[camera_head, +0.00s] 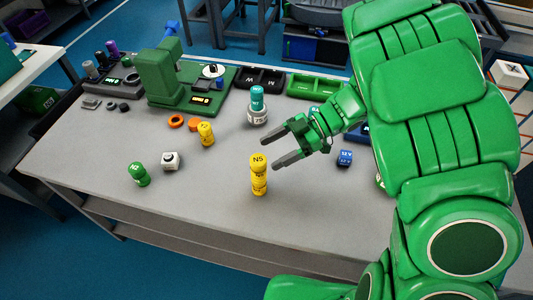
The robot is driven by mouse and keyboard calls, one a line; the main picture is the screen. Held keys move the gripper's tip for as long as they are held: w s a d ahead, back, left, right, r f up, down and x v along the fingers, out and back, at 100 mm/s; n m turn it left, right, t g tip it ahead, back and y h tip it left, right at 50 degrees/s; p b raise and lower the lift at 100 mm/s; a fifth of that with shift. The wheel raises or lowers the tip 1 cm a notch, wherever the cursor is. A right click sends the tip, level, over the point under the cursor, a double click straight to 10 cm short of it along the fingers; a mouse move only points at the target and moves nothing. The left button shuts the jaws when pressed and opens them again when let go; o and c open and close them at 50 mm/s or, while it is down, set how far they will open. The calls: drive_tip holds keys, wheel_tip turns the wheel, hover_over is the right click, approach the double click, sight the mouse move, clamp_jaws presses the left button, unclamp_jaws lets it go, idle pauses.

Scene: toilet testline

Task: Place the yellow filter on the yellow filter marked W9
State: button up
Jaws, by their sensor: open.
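A yellow filter marked what looks like N5 (258,160) stands upright on top of another yellow filter (259,187) near the middle front of the table. The lower one's marking is too small to read. Another yellow piece (206,134) stands farther back to the left; its marking is not legible. My gripper (269,152) is open and empty, its two dark fingers pointing left. The fingertips are just right of and above the top of the yellow stack. I cannot tell whether they touch it. No W9 mark is readable.
A teal-topped piece (257,105) stands behind my gripper. Orange rings (176,121) lie near the green machine (170,80). A blue piece (345,158) is to the right. The front left of the table is clear.

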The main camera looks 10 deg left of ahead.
drive_tip(key=shift+v, duration=2.55)
